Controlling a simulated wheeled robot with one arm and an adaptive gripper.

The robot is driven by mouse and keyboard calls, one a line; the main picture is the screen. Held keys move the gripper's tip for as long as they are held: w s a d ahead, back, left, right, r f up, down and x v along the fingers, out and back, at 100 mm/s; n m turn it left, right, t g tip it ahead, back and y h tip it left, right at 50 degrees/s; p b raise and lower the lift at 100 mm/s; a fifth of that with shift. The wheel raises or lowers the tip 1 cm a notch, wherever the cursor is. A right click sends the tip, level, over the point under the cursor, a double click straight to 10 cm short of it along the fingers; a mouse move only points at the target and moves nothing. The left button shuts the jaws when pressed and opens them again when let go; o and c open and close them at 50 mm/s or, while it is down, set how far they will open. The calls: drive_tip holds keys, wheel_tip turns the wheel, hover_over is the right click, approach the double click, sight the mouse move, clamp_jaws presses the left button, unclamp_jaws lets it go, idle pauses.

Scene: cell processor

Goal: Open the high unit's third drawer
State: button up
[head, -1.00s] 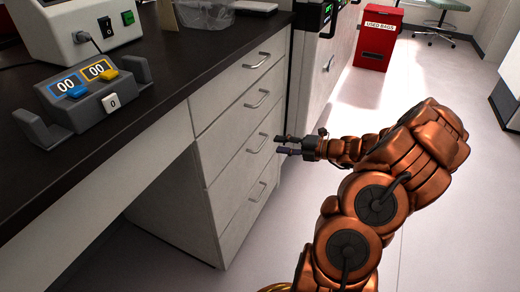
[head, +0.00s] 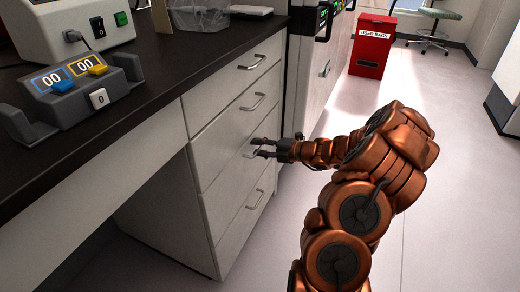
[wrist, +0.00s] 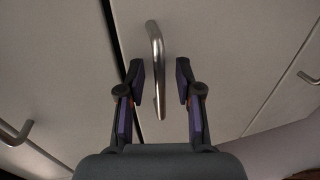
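The high unit (head: 205,165) is a white column of drawers under the dark counter, each with a metal bar handle. Its third drawer from the top (head: 222,172) is shut. My gripper (head: 256,148) is at that drawer's handle, which it partly hides in the head view. In the wrist view my gripper (wrist: 160,82) is open, with one finger on each side of the handle (wrist: 155,50). The handle runs between the fingers with a gap on both sides.
Handles of neighbouring drawers show in the wrist view at the left (wrist: 14,132) and right (wrist: 309,78). A counter device (head: 80,85) stands above. A red bin (head: 372,45) stands farther back. The floor (head: 450,170) at the right is clear.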

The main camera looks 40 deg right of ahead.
drive_tip(key=shift+c, duration=0.2)
clamp_jaws()
idle(0.5)
